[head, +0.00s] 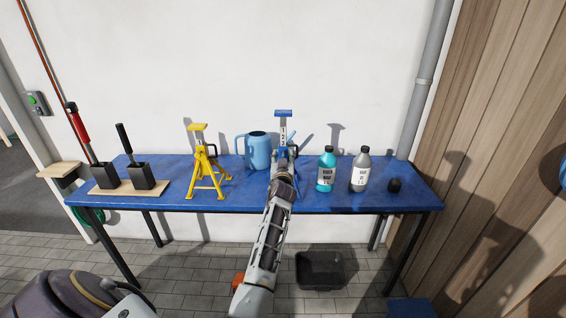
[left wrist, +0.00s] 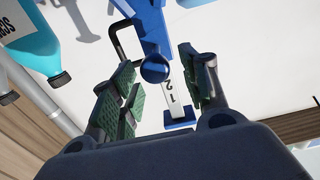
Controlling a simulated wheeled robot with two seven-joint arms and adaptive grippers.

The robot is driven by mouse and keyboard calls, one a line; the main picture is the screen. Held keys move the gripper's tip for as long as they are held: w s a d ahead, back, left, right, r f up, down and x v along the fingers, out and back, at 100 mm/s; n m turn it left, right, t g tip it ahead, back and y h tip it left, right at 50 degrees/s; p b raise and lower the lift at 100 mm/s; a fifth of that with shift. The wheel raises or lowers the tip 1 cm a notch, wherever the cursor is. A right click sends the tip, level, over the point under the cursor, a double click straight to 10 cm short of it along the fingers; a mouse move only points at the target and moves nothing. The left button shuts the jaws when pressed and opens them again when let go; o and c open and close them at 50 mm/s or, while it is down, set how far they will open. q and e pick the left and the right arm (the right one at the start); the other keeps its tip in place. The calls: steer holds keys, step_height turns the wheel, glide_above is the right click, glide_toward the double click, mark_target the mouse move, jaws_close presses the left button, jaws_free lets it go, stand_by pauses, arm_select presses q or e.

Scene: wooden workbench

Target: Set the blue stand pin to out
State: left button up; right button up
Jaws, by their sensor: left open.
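The blue stand (head: 283,113) stands on the workbench right of centre, with a numbered white strip on its post. In the left wrist view the stand (left wrist: 151,25) appears upside down, with its numbered post and a round blue knob (left wrist: 155,69). A bent black rod (left wrist: 117,38) sits beside the knob; I cannot tell how far any pin is in. My left gripper (head: 285,157) is in front of the stand and hides its lower part. In the wrist view the left gripper (left wrist: 163,92) is open, its green pads either side of the knob and post, apparently not touching. My right gripper is not in view.
A yellow stand (head: 205,172) and a light blue jug (head: 258,152) are left of the blue stand. A teal bottle (head: 326,172), a grey bottle (head: 360,172) and a small black object (head: 394,185) are to its right. The blue bench top (head: 240,200) has free room in front.

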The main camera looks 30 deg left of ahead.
arm_select(q)
steer(key=shift+r, duration=4.25)
steer(key=shift+f, duration=0.15)
